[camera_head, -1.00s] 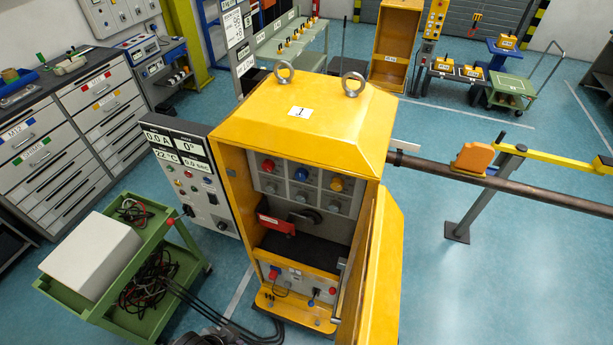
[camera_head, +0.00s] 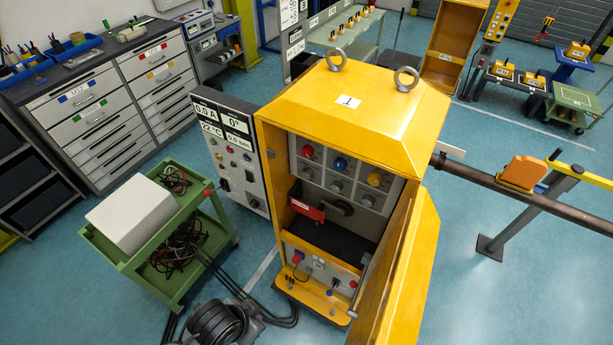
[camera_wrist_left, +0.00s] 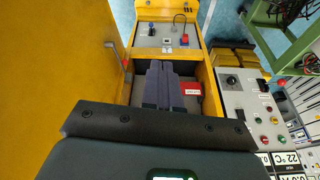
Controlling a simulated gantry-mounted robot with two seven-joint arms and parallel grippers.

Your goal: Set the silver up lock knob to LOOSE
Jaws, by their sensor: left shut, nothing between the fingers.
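The open yellow cabinet (camera_head: 350,110) stands right of centre in the head view. Its inner panel has a row of red (camera_head: 307,151), blue (camera_head: 340,163) and orange (camera_head: 374,179) knobs. Small silver-grey knobs (camera_head: 336,187) sit below them; their labels and pointer settings are too small to read, and I cannot tell which is the up lock knob. In the left wrist view, my left gripper (camera_wrist_left: 161,66) is shut and empty, with the cabinet's lower interior behind it. Neither gripper shows in the head view.
The cabinet's yellow door (camera_head: 403,265) stands open on the right. A grey control panel (camera_head: 232,150) stands left of the cabinet. A green cart (camera_head: 150,275) with a white box is farther left. Dark cables (camera_head: 240,295) run along the floor in front.

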